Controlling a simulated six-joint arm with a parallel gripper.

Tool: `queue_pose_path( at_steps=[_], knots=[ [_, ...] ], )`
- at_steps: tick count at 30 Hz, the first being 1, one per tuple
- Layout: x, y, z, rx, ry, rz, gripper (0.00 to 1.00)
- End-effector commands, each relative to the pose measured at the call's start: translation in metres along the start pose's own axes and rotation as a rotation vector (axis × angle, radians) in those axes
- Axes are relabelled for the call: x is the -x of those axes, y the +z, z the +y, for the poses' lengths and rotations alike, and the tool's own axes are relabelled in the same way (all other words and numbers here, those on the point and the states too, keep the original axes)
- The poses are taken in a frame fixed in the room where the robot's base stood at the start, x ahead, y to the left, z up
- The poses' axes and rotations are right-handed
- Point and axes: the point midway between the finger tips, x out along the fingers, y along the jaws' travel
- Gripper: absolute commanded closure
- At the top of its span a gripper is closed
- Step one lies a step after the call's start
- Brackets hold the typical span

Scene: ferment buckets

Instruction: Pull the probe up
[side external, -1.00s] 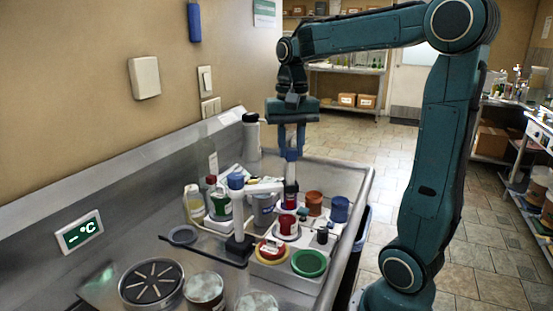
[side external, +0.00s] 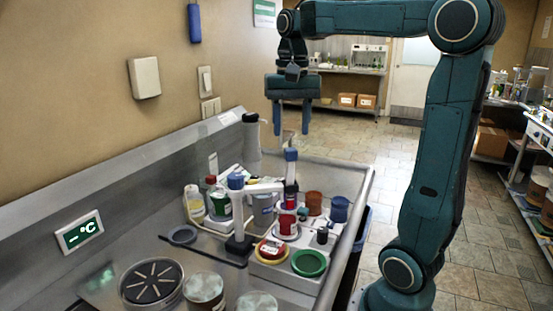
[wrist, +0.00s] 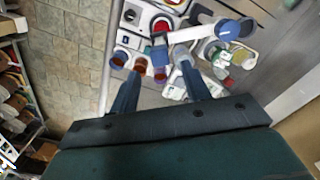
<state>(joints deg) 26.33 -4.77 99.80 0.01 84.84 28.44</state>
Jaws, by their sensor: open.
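The probe is a dark upright rod with a blue block on top (side external: 291,155). It stands at the end of a pale horizontal arm (side external: 263,188) on a stand post with a blue cap (side external: 236,181). Its lower part is over or in a red pot (side external: 287,225); I cannot tell how deep. My gripper (side external: 292,132) is open and empty, its two fingers apart and pointing down, a little above the blue block and not touching it. The wrist view shows the fingers (wrist: 153,72) spread above the pots, and the stand's blue cap (wrist: 228,29) to the right.
A brown pot (side external: 313,204) and a blue pot (side external: 339,209) stand to the right of the probe. A green-rimmed pot (side external: 309,263) is in front. Bottles stand behind the stand, and a tall grey flask (side external: 251,135) stands near the wall.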

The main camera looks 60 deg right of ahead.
Motion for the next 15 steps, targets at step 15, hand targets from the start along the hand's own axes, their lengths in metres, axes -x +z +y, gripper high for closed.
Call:
queue_pose_path(
  at_steps=[15],
  knots=[
    [0.068,-0.001,0.0,0.0,-0.002,0.003,0.53]
  ],
)
